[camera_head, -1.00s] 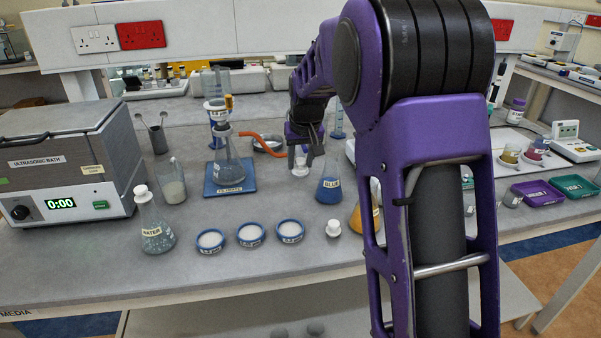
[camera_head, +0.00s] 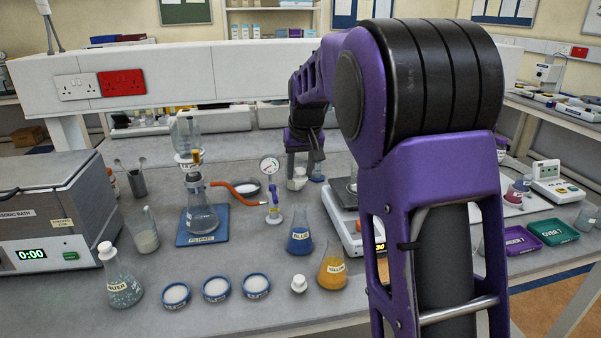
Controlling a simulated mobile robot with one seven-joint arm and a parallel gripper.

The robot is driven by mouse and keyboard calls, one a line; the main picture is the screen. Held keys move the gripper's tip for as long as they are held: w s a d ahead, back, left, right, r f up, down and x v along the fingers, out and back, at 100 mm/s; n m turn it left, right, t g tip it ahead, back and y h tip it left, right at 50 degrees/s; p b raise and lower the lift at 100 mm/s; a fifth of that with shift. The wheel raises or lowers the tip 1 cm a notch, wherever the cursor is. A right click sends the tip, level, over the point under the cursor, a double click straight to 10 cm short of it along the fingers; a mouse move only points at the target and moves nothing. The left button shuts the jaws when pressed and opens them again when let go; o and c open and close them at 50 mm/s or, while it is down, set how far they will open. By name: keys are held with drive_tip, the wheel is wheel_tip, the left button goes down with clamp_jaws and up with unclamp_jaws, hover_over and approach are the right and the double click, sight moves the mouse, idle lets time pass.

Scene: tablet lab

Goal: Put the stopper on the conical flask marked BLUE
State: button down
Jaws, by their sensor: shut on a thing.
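The conical flask marked BLUE (camera_head: 299,238) stands upright on the bench, holding blue liquid, with no stopper in its neck. My gripper (camera_head: 299,172) hangs fingers down above and seemingly beyond the flask's mouth; the exact depth between them is hard to tell. It is shut on a small white thing (camera_head: 297,183), which looks like a stopper and is partly hidden by the fingers. Another white stopper (camera_head: 299,284) stands on the bench in front of the blue flask.
A yellow conical flask (camera_head: 333,268) stands right of the blue one, by a balance (camera_head: 352,238). A gauge (camera_head: 271,172) and filtrate flask (camera_head: 202,217) stand left. Several blue-rimmed dishes (camera_head: 216,289) and a stoppered WATER flask (camera_head: 121,281) are in front.

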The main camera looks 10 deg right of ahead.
drive_tip(key=shift+a+f, duration=0.1)
drive_tip(key=shift+f, duration=0.8)
drive_tip(key=shift+f+b, duration=1.35)
drive_tip(key=shift+f, duration=0.9)
drive_tip(key=shift+f, duration=0.2)
unclamp_jaws()
idle(0.4)
idle(0.3)
drive_tip(key=shift+r+p, duration=1.05)
drive_tip(key=shift+r, duration=0.35)
drive_tip(key=shift+r+p, duration=0.3)
drive_tip(key=shift+r, duration=1.85)
